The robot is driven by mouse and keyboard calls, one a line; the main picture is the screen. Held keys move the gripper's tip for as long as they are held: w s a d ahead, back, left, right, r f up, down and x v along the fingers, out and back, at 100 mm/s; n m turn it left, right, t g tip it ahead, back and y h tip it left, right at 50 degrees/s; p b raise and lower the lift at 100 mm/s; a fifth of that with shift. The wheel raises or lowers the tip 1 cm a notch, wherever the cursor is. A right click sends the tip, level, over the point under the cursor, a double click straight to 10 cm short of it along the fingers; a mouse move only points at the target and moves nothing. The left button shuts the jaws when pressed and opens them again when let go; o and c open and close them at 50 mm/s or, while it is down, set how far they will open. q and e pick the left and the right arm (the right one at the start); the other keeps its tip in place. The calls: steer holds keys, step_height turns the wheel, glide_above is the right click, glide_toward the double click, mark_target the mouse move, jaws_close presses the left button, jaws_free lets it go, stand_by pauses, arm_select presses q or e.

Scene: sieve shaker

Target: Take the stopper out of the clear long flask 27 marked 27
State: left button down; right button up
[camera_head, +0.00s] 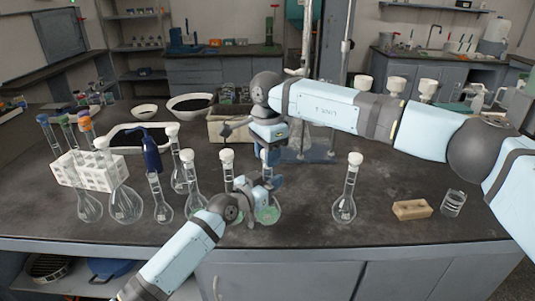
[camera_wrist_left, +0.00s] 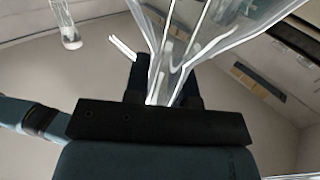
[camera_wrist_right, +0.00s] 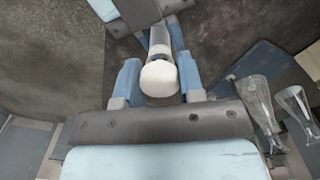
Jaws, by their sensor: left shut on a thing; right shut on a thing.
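A clear long-necked flask (camera_head: 268,214) is at the front middle of the bench, largely hidden behind my grippers; its number is not readable. My left gripper (camera_head: 267,183) is shut on its neck; glass (camera_wrist_left: 170,60) rises between the fingers in the left wrist view. My right gripper (camera_head: 268,158) comes in from above. In the right wrist view its blue fingers (camera_wrist_right: 158,82) are shut on the white stopper (camera_wrist_right: 159,78). The neck (camera_wrist_right: 159,42) runs from the stopper towards my left gripper. I cannot tell whether the stopper is still seated.
A stoppered flask (camera_head: 345,195) stands to the right, beside a tan block (camera_head: 412,209) and a glass beaker (camera_head: 453,203). Several flasks and a white rack (camera_head: 88,171) stand to the left. A box (camera_head: 228,128) is behind the grippers. The bench between flask and block is clear.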

steer(key=shift+r, duration=0.2)
steer(key=shift+r, duration=0.9)
steer(key=shift+r, duration=2.05)
arm_select(q)
steer(key=c, duration=0.9)
jaws_free()
